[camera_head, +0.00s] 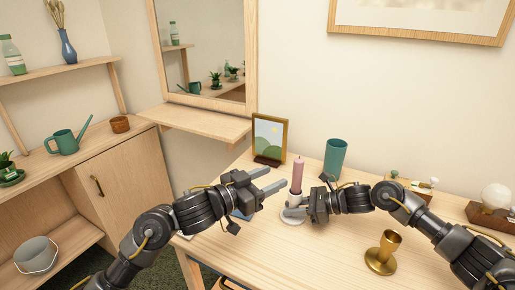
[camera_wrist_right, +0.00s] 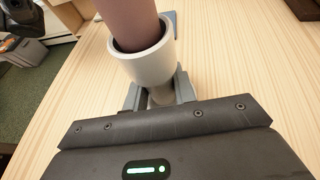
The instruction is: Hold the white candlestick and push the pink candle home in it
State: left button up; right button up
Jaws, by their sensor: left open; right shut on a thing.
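The white candlestick (camera_head: 292,218) stands on the wooden table, its round base on the tabletop. The pink candle (camera_head: 298,173) stands upright in its cup. In the right wrist view the candle (camera_wrist_right: 136,18) sits inside the rim of the white cup (camera_wrist_right: 148,65), with a dark gap around it; how deep it sits is hidden. My right gripper (camera_head: 296,208) is shut on the candlestick below the cup, its fingers either side of the stem in the wrist view. My left gripper (camera_head: 279,177) is open and empty, just left of the candle, its fingers pointing towards it.
A small framed picture (camera_head: 270,138) and a teal cup (camera_head: 334,160) stand behind the candle. A brass candlestick (camera_head: 382,255) stands at front right. A bulb on a wooden base (camera_head: 487,215) is at the right edge. The front middle of the table (camera_head: 310,262) is clear.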

jog(key=o, duration=1.1)
jog(key=shift+d, duration=0.1)
